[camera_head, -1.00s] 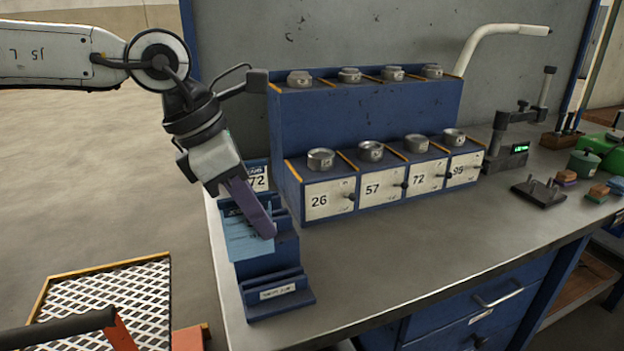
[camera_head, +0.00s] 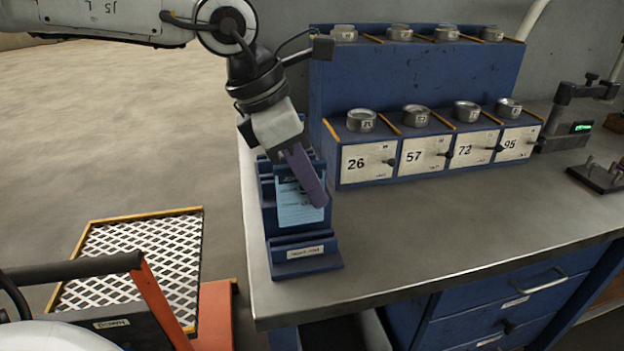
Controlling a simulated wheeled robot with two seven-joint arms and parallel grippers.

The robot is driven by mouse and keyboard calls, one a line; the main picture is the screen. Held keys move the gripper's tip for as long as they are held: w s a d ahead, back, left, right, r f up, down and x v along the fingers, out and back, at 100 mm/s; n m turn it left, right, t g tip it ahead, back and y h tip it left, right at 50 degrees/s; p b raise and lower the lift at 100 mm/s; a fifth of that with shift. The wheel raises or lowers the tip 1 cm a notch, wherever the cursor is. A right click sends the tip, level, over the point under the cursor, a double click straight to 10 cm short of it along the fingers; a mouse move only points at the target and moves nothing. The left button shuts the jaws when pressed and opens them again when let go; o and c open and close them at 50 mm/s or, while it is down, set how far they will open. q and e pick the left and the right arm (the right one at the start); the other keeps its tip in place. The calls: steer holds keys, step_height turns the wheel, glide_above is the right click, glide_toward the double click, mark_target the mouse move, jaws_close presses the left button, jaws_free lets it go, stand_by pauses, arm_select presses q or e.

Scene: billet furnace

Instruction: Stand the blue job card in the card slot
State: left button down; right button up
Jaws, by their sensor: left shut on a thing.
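The blue job card (camera_head: 297,207) is a light blue sheet with print near its top. It stands roughly upright, tilted a little, at the dark blue card rack (camera_head: 304,266) on the left end of the bench. My left gripper (camera_head: 312,190) reaches down from the upper left. Its purple finger lies across the card's upper right part, and it is shut on the card. The card's lower edge is at the rack behind the labelled front ledge; I cannot tell whether it rests in a slot. My right gripper is not in view.
A blue cabinet with doors numbered 26, 57, 72 and 95 (camera_head: 428,152) stands right of the rack, with metal cups on top. A digital gauge stand (camera_head: 566,115) is further right. The bench front (camera_head: 440,250) is clear. A mesh-topped cart (camera_head: 140,262) stands lower left.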

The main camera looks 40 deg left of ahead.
mark_target(315, 221)
arm_select(q)
steer(key=shift+f+b, duration=0.95)
steer(key=shift+f, duration=0.55)
steer(key=shift+f+b, duration=0.75)
steer(key=shift+b, duration=0.1)
steer(key=shift+f+b, duration=0.75)
steer(key=shift+b, duration=0.05)
steer(key=c, duration=1.8)
jaws_free()
